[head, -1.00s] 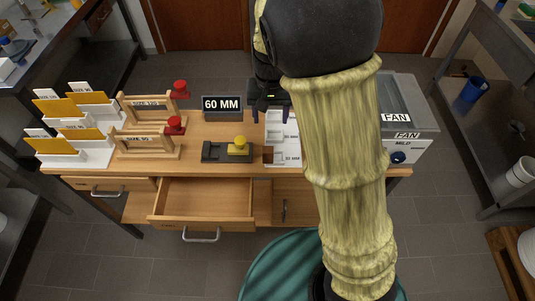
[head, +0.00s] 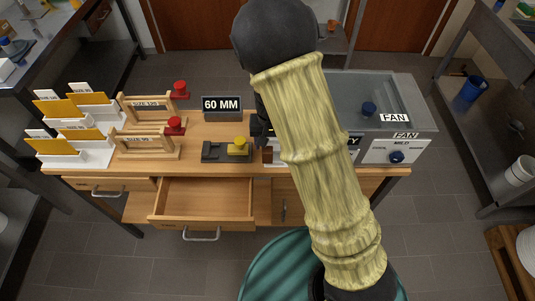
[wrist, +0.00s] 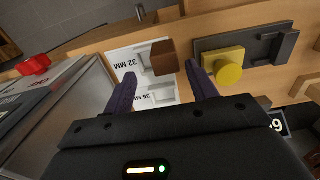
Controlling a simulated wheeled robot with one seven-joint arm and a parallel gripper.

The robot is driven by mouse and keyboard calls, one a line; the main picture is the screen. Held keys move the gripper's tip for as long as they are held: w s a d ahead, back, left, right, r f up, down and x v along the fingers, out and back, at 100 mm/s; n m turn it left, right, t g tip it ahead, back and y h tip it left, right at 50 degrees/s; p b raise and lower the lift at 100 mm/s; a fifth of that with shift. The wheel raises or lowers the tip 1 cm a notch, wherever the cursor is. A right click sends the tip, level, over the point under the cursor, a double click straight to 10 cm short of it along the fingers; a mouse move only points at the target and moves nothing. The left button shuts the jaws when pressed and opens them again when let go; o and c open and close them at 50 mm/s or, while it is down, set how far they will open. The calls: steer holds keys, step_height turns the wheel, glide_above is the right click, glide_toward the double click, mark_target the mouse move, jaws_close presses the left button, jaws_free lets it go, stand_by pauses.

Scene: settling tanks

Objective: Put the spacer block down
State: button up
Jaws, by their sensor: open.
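A brown block (wrist: 164,57), which looks like the spacer block, is at the edge of the white board (wrist: 128,58) marked 32 MM and 35 MM. It also shows in the head view (head: 267,156), just right of the dark fixture with a yellow knob. My gripper (wrist: 161,70) is open, with one finger to each side of the block's near end in the wrist view. Gaps show beside both fingers. I cannot tell whether the block rests fully on the board. In the head view my arm hides most of the board.
The dark fixture (head: 213,152) with its yellow knob (head: 239,147) stands close by. A 60 MM sign (head: 221,107) is behind it. A fan box (head: 386,120) stands to the right. Wooden frames and white card racks fill the left. A drawer (head: 205,202) stands open in front.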

mark_target(267, 149)
steer(key=shift+s+a+f, duration=0.1)
steer(key=shift+a+f, duration=0.05)
steer(key=shift+f, duration=0.35)
steer(key=f, duration=0.3)
steer(key=f+p, duration=0.1)
steer(key=shift+a+f, duration=0.15)
steer(key=shift+a, duration=0.1)
steer(key=c, duration=1.1)
steer(key=shift+c, duration=0.2)
